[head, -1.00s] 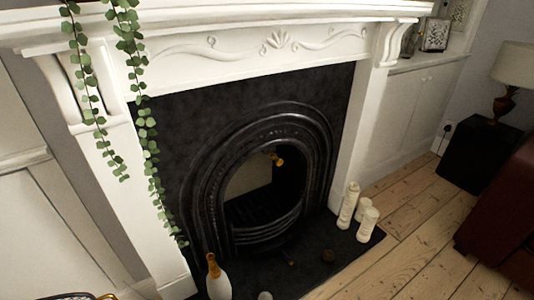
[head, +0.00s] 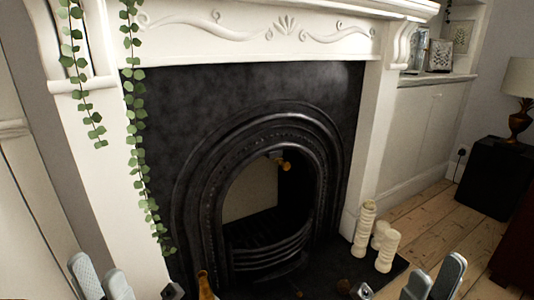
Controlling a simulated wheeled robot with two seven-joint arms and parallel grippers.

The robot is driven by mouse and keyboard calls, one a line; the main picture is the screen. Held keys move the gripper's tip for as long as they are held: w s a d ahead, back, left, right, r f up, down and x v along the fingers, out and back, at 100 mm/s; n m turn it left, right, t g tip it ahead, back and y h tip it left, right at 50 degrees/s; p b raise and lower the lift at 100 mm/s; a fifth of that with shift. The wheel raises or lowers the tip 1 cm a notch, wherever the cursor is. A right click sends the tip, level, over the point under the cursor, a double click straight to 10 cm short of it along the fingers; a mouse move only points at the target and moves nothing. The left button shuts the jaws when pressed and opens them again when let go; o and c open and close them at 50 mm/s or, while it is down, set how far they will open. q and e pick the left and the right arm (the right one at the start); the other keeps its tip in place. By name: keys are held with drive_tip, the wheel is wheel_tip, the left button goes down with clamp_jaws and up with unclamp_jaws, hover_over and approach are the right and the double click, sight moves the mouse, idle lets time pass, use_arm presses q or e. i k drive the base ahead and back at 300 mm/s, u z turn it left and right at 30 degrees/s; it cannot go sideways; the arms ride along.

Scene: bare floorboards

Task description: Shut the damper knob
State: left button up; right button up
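The damper knob (head: 286,165) is a small brass-coloured knob at the top of the arched fireplace opening, right of its middle. It sits on a short dark fitting under the arch. The black cast-iron fireplace (head: 185,200) surrounds it. My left gripper (head: 102,280) is at the bottom left edge with its two grey fingers apart and nothing between them. My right gripper (head: 433,281) is at the bottom right, also with its fingers apart and empty. Both are well below the knob and far from it. The lower parts of both grippers are cut off by the frame.
Cream candles (head: 387,250) stand on the dark hearth at the right. A bottle with an orange-gold top (head: 205,287) stands at the front left. Ivy (head: 137,150) hangs down the left of the white mantel (head: 300,50). Bare floorboards (head: 425,220) lie right of the hearth.

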sight(286, 166)
drive_tip(key=z, duration=0.55)
drive_tip(key=k, duration=0.65)
drive_tip(key=z, duration=0.35)
drive_tip(key=i, duration=0.85)
drive_tip(key=u, duration=1.05)
drive_tip(key=i, duration=0.55)
drive_tip(key=u, duration=0.55)
